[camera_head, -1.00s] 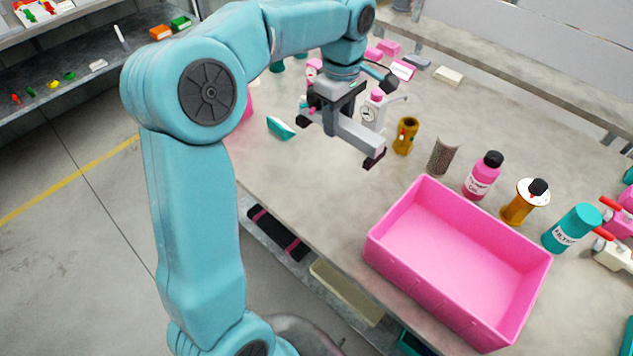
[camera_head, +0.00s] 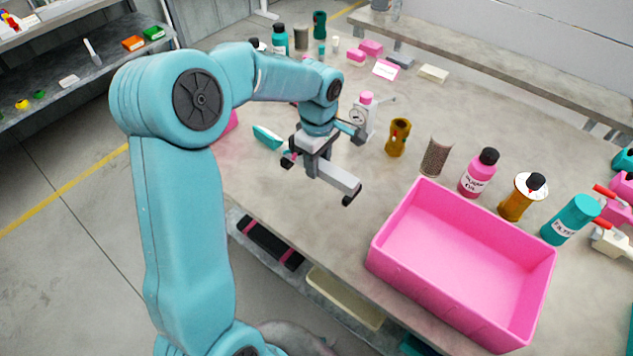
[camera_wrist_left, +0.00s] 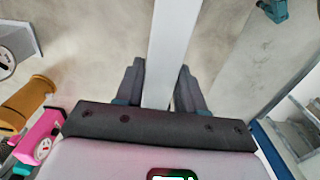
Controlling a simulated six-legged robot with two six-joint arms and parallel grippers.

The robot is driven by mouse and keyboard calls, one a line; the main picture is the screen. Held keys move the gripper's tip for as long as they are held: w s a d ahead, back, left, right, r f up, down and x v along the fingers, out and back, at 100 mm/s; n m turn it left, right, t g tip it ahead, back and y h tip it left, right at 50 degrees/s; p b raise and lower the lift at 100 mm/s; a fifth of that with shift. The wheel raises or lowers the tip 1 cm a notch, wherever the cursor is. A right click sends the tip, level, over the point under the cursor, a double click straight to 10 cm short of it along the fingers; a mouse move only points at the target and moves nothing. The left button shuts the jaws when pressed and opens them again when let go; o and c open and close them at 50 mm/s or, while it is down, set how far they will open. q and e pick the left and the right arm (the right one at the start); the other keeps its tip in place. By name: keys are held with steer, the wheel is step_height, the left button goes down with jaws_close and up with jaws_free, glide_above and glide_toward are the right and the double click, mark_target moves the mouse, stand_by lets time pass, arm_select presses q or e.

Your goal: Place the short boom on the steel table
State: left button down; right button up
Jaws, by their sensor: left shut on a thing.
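My left gripper (camera_head: 312,168) hangs over the steel table (camera_head: 285,205), left of the pink bin. It is shut on a pale grey bar, which I take to be the short boom (camera_head: 338,178). The bar slants down to the right in the head view, with a dark piece at its lower end. In the left wrist view the boom (camera_wrist_left: 172,40) runs straight out between the two dark fingers (camera_wrist_left: 161,68). The bar appears held above the tabletop; the exact gap cannot be told. My right gripper is not in view.
A pink bin (camera_head: 455,265) stands at the table's front. Behind it are a pink bottle (camera_head: 478,173), a mesh cylinder (camera_head: 436,157), and a brass part (camera_head: 398,138). A gauge unit (camera_head: 359,119) stands behind the gripper. A teal piece (camera_head: 267,137) lies to its left. Table below is clear.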

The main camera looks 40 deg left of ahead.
arm_select(q)
step_height(320, 180, down, 7)
steer(key=shift+f, duration=0.2)
stand_by(0.3)
steer(key=shift+f, duration=0.2)
steer(key=c, duration=0.7)
jaws_free()
steer(key=shift+s, duration=0.1)
steer(key=shift+r, duration=0.15)
step_height(320, 180, up, 12)
steer(key=shift+r, duration=0.1)
steer(key=shift+s, duration=0.1)
